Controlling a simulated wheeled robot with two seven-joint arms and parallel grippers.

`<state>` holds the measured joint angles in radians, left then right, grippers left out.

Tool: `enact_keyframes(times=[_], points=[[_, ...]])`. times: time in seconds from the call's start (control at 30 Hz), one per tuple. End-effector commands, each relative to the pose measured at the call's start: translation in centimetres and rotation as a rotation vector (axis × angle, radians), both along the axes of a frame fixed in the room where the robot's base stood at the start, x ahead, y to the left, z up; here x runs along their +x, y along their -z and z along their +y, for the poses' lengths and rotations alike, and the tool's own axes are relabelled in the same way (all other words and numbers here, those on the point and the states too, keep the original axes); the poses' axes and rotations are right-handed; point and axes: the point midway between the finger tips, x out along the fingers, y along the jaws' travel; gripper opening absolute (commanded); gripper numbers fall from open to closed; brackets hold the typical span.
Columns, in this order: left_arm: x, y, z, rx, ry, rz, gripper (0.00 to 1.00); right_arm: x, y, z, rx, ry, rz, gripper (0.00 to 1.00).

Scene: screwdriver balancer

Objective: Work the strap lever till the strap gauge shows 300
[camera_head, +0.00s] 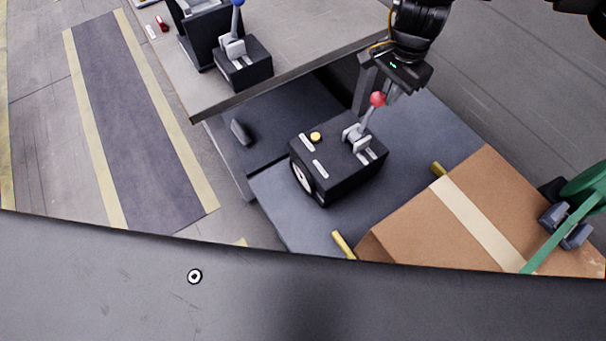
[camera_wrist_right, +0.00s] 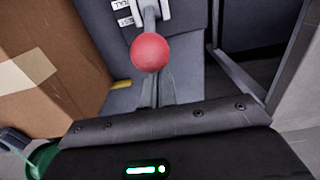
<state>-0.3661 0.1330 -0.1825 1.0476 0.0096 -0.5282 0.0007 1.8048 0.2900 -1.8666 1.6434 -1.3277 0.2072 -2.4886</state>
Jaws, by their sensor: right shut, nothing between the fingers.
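A black box (camera_head: 335,172) carries a metal lever (camera_head: 362,128) with a red ball knob (camera_head: 377,99), tilted up toward my right gripper. The knob also shows in the right wrist view (camera_wrist_right: 150,52). A round white gauge (camera_head: 303,177) sits on the box's left side, turned so steeply that I cannot read it. My right gripper (camera_head: 389,92) is shut and empty, its fingertips right beside the knob; I cannot tell whether they touch it. My left gripper is not in view.
A second black box with a blue-knobbed lever (camera_head: 237,3) stands on the grey table (camera_head: 290,50). A cardboard box (camera_head: 420,225) with a green strap (camera_head: 560,230) and buckle lies at the right. A yellow button (camera_head: 315,137) is on top of the lever box.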

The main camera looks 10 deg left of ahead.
Motion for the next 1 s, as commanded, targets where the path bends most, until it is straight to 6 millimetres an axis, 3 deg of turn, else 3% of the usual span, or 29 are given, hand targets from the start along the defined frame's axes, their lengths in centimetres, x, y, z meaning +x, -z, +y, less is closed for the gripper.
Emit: enact_keyframes(times=[0.4,1.0], points=[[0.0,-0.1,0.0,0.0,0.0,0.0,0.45,-0.2,0.0,0.3,0.0,-0.001,0.0,0.0],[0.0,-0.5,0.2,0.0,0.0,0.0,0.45,-3.6,0.0,4.4,-0.001,-0.003,0.002,0.0]])
